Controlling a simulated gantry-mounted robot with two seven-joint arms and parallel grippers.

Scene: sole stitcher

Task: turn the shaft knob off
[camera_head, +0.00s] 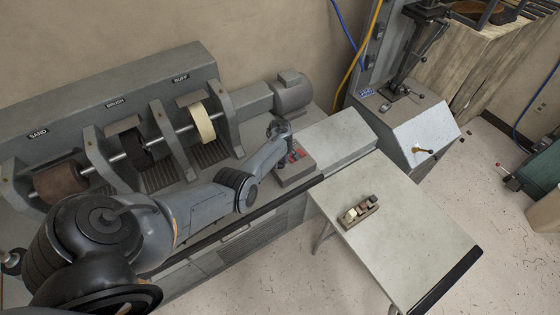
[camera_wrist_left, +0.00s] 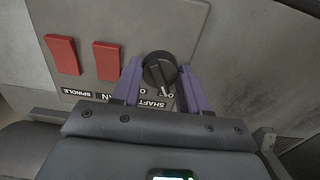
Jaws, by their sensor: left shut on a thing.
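The shaft knob (camera_wrist_left: 158,68) is a round black dial with a white pointer line, on a grey control panel (camera_wrist_left: 190,18) in the left wrist view. Its pointer faces the bottom of that view, slightly right. The purple fingers of my left gripper (camera_wrist_left: 160,80) stand on either side of the knob and are shut on it. A "SHAFT" label lies just below, with smaller lettering partly hidden by the fingers. In the head view my left gripper (camera_head: 281,132) is at the control box, and the knob is hidden there. My right gripper is not in view.
Two red switches (camera_wrist_left: 62,54) (camera_wrist_left: 107,60) sit left of the knob. The machine's sand, brush and buff wheels (camera_head: 203,122) line the shaft behind my left arm. A table (camera_head: 420,230) at right holds a small wooden hand tool (camera_head: 358,212) and is otherwise clear.

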